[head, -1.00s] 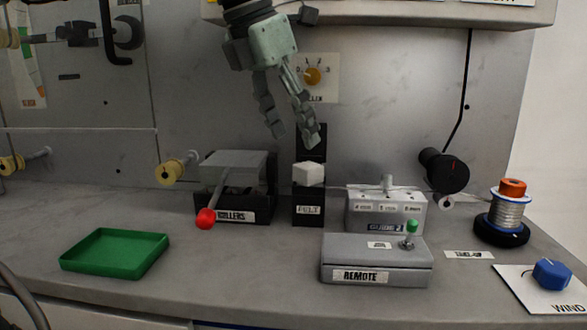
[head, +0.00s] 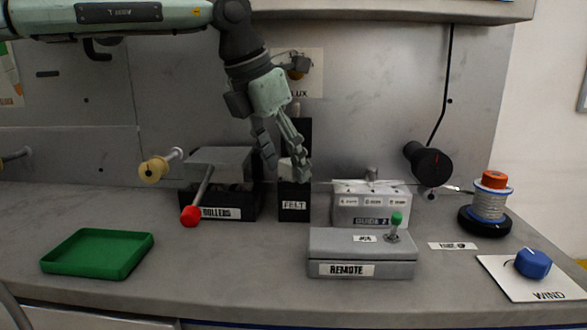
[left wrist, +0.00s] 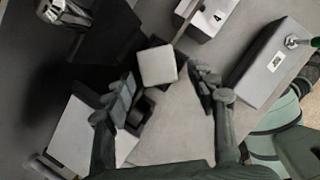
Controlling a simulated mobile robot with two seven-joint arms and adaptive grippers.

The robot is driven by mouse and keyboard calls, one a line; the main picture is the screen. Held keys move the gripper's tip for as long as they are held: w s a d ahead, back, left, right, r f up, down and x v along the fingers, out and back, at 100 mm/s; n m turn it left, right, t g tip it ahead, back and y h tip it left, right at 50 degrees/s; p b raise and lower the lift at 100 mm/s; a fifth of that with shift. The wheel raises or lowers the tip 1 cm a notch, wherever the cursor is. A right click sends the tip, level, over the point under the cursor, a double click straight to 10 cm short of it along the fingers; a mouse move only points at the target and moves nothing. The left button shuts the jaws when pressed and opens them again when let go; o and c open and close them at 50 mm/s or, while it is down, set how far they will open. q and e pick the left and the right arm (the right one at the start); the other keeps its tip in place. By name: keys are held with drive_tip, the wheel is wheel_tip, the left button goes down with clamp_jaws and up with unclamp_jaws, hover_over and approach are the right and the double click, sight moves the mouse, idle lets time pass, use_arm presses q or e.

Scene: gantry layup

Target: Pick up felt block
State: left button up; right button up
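The white felt block (left wrist: 157,65) sits on the black stand labelled FELT (head: 294,207). In the head view, the block (head: 286,168) is partly hidden behind the fingers of my left gripper (head: 285,170). My left gripper points down at the block from above. In the left wrist view, the left gripper (left wrist: 163,92) is open, with one finger on each side and the block a little beyond the fingertips, between their lines. I see no grip on the block. My right gripper is not in view.
The rollers unit (head: 222,170) with a red-knobbed lever stands left of the stand. The guide box (head: 371,206) and remote box (head: 361,254) stand to the right. A green tray (head: 98,253) lies at the front left. The counter between tray and remote is clear.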

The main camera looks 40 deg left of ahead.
use_arm(q)
drive_tip(key=c, duration=0.8)
drive_tip(key=shift+r, duration=0.1)
